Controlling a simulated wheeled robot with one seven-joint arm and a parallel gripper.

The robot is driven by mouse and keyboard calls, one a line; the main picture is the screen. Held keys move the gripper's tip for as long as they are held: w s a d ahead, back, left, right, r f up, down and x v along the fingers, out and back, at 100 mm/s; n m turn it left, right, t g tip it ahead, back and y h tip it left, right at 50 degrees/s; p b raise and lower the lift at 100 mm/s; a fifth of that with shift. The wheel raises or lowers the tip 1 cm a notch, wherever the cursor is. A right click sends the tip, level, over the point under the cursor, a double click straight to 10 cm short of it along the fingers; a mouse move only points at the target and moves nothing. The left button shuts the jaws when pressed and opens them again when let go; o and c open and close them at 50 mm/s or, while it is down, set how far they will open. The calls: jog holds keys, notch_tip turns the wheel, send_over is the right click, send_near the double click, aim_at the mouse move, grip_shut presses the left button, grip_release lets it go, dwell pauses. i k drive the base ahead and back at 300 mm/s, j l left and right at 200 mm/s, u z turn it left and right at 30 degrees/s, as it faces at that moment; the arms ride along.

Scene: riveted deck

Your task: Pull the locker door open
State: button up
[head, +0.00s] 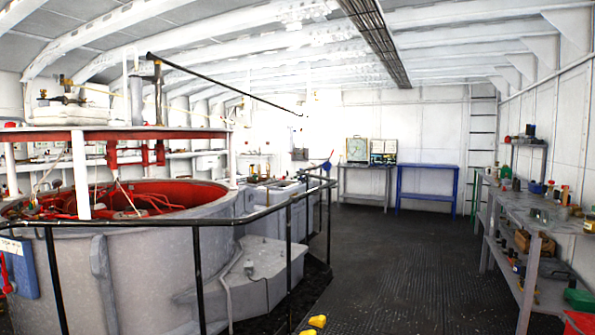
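I cannot make out a locker door for certain in the head view. A blue panel or box (18,267) with a pale label is cut off by the left edge, and I cannot tell whether it is a door. No arm or gripper of mine can be made out for certain. Two small yellow pieces (317,321) show at the bottom edge, and I cannot tell what they belong to.
A black railing (197,270) surrounds a large grey round housing (140,275) with red insides on the left. A cluttered grey workbench (535,220) runs along the right wall. A blue table (427,182) stands at the back. The dark ribbed floor (400,265) between is clear.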

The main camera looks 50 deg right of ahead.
aim_at(243, 162)
jog(key=z, duration=1.35)
jog(key=i+l+z, duration=0.75)
jog(key=z, duration=0.15)
jog(key=i+l+z, duration=0.1)
jog(key=i+z, duration=0.4)
jog(key=i+l+z, duration=0.1)
jog(key=i, duration=1.35)
jog(key=i+l+u, duration=0.15)
jog(key=i+u, duration=0.25)
jog(key=i, duration=1.6)
jog(key=i+u, duration=0.2)
jog(key=i, duration=0.5)
jog(key=i+u, duration=0.15)
jog(key=i, duration=0.55)
jog(key=i+l+u, duration=0.2)
jog(key=i, duration=0.5)
jog(key=i+z, duration=0.15)
jog(key=i, duration=0.55)
jog(key=i+z, duration=0.2)
jog(key=i, duration=0.45)
jog(key=i+j+z, duration=0.15)
jog(key=i, duration=0.55)
jog(key=i+j+u, duration=0.15)
jog(key=i+u, duration=0.2)
jog(key=i, duration=0.35)
jog(key=i+u, duration=0.4)
jog(key=i, duration=0.25)
jog(key=i+l+u, duration=0.35)
jog(key=i, duration=0.35)
jog(key=j, duration=0.1)
